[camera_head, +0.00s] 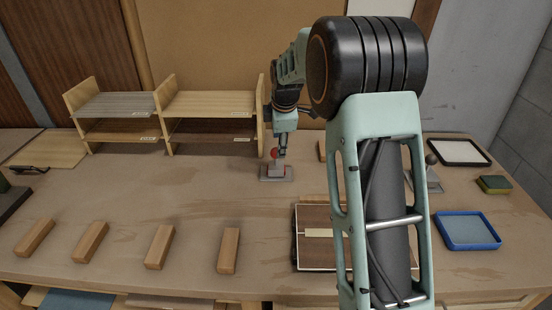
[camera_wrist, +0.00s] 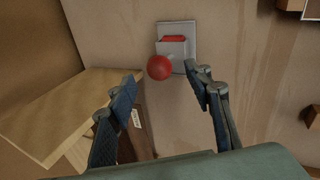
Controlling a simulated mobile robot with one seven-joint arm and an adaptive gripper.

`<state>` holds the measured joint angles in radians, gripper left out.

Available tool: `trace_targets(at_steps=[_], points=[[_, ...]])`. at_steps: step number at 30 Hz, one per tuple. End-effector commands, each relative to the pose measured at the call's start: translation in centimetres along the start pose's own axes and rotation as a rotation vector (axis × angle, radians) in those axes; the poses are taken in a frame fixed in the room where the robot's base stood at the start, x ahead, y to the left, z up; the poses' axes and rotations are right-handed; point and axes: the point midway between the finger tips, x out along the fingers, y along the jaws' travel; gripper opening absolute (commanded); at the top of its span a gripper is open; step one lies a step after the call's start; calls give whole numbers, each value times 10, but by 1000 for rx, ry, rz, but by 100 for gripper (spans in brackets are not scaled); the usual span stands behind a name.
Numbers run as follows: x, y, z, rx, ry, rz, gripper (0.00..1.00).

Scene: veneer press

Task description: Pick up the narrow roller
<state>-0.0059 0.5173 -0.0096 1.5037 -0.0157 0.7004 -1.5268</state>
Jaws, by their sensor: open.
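A small tool with a red ball knob (camera_wrist: 159,67) and a red strip sits in a grey holder on a flat grey plate (camera_wrist: 178,27). It looks like the narrow roller, though its roller part is mostly hidden. In the head view the grey plate (camera_head: 277,178) lies on the bench, right of the shelf rack. My gripper (camera_wrist: 162,84) is open and empty above it, pointing down. The red knob shows just beyond and between the fingertips. In the head view my gripper (camera_head: 281,151) is small and its fingers are hard to make out.
The wooden shelf rack (camera_head: 168,149) stands close to my gripper's left. Several wooden blocks (camera_head: 160,246) lie along the front. Another grey stand with a dark knob (camera_head: 431,160), a blue tray (camera_head: 467,247), a sponge (camera_head: 494,184) and a framed white panel (camera_head: 459,152) are at right.

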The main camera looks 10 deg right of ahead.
Motion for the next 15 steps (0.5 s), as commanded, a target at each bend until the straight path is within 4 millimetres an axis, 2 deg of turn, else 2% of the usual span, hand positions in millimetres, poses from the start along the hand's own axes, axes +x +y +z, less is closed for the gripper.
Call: trace_targets(at_steps=[8, 15], points=[[22, 1, -1, 1, -1, -1, 46], [54, 3, -6, 2, -1, -1, 46]])
